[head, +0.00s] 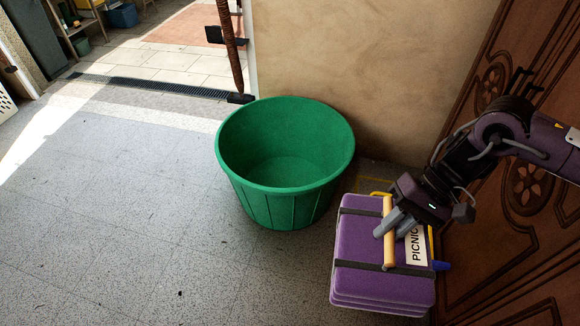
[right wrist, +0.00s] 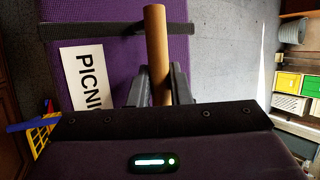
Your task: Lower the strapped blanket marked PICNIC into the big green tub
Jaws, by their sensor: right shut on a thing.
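The purple folded blanket (head: 362,248) has dark straps, a white PICNIC label (head: 416,246) and a tan bar handle (head: 388,222). It is at the lower right in the head view, right of and nearer than the tub. My right gripper (head: 392,226) is shut on the handle; the handle (right wrist: 155,40) also shows between the fingers in the right wrist view. I cannot tell whether the blanket touches the floor. The big green tub (head: 284,208) stands upright on the floor and its visible inside is empty. My left gripper is not in view.
A carved wooden door (head: 505,190) is close on the right, behind my right arm. A beige wall (head: 350,70) stands behind the tub. Something yellow and blue (right wrist: 38,130) lies beside the blanket. The grey floor (head: 120,220) left of the tub is clear. A doorway opens at the upper left.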

